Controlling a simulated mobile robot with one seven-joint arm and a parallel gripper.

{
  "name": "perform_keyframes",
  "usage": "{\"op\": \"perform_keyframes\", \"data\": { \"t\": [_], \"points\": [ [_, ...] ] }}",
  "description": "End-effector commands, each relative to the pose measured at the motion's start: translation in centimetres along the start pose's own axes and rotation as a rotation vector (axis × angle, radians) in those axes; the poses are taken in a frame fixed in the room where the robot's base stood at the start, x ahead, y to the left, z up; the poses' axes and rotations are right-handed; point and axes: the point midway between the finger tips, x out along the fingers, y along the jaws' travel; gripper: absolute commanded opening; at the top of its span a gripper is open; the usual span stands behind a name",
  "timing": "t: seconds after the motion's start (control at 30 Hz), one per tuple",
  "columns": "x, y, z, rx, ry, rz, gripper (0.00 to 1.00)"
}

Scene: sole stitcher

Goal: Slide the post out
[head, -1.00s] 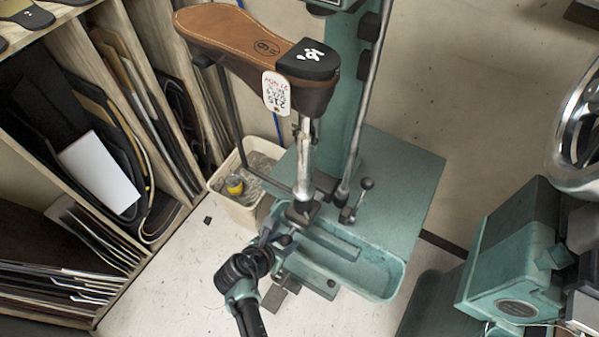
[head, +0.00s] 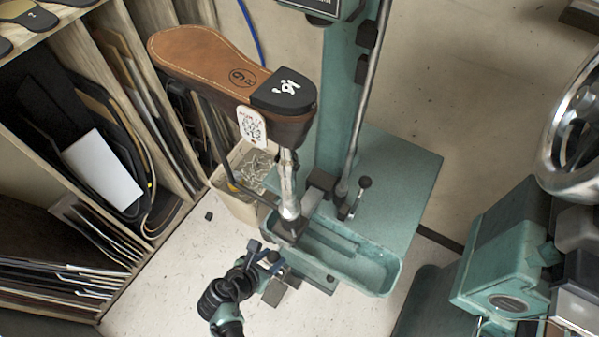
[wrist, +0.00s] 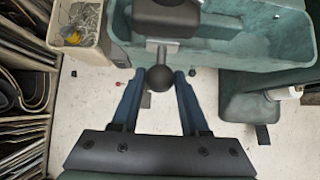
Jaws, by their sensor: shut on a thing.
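The upright metal post (head: 289,190) bears a brown leather shoe (head: 205,62), sole up with a black heel and a white tag. The post's foot is a dark block (head: 290,226) at the left end of the teal tray (head: 372,283). In the wrist view a round black knob (wrist: 159,78) sticks out from a grey bar below the dark post foot (wrist: 166,17). My gripper (wrist: 160,80) has its blue fingers shut on the knob, one on each side. In the head view my gripper (head: 268,257) is just below the post's foot, and the knob is hard to make out.
A cream bin (head: 238,205) with metal bits stands left of the tray. A rack of sheets and soles (head: 80,170) fills the left. A small lever (head: 360,192) stands on the teal base. A teal machine (head: 505,270) with a handwheel is at right.

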Motion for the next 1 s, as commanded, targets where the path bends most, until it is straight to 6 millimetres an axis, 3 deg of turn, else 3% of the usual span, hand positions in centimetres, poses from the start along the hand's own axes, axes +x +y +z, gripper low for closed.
{"op": "perform_keyframes", "data": {
  "t": [1.0],
  "points": [
    [-4.0, 0.0, -5.0, -0.004, 0.005, 0.001, 0.00]
  ]
}}
